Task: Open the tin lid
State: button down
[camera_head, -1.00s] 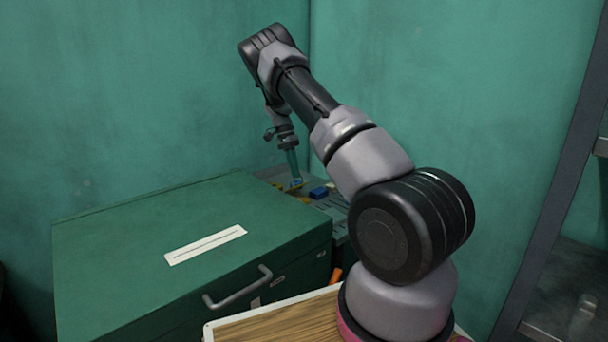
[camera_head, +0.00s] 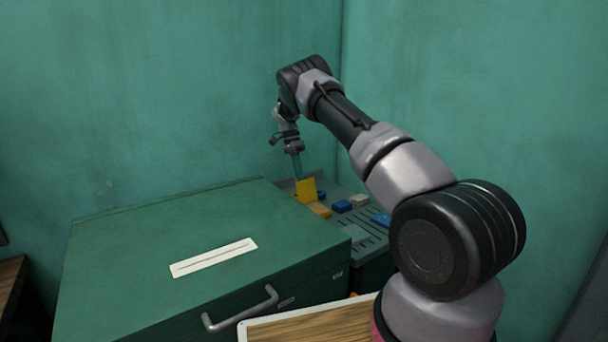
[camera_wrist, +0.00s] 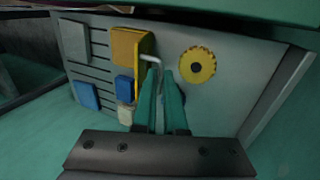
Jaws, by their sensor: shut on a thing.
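A yellow flat plate, which looks like the tin lid (camera_head: 306,190), stands raised beside an orange-yellow block (camera_head: 320,210) on the grey slotted panel behind the green chest. In the wrist view the yellow plate (camera_wrist: 144,78) is seen nearly edge-on. A bent grey rod (camera_wrist: 152,59) runs from beside it to between my fingers. My gripper (camera_head: 298,177) points down at the plate. In the wrist view its teal fingers (camera_wrist: 163,88) are close together, shut on the rod. The rod's lower end is hidden between the fingers.
The green chest (camera_head: 150,240) with a grey handle (camera_head: 240,308) stands in front of the panel (camera_head: 368,233). Blue blocks (camera_head: 342,206), a pale block (camera_head: 360,200) and a yellow disc (camera_wrist: 197,65) sit on the panel. Teal walls close the corner behind.

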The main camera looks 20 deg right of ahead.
jog(key=shift+w+a+f, duration=0.25)
jog(key=shift+w+f, duration=0.25)
jog(key=shift+f, duration=0.05)
jog(key=shift+w+a+f, duration=0.2)
jog(key=shift+w+f, duration=0.25)
jog(key=shift+f, duration=0.05)
jog(key=shift+w+a+f, duration=0.25)
jog(key=shift+w+f, duration=0.25)
jog(key=shift+f, duration=0.2)
jog(key=shift+a, duration=0.1)
jog(key=c, duration=1)
grip_release()
jog(key=shift+w+f, duration=0.15)
jog(key=shift+f, duration=0.05)
jog(key=shift+r, duration=0.2)
jog(key=shift+w+r, duration=0.3)
jog(key=shift+r, duration=0.2)
jog(key=shift+v, duration=3.05)
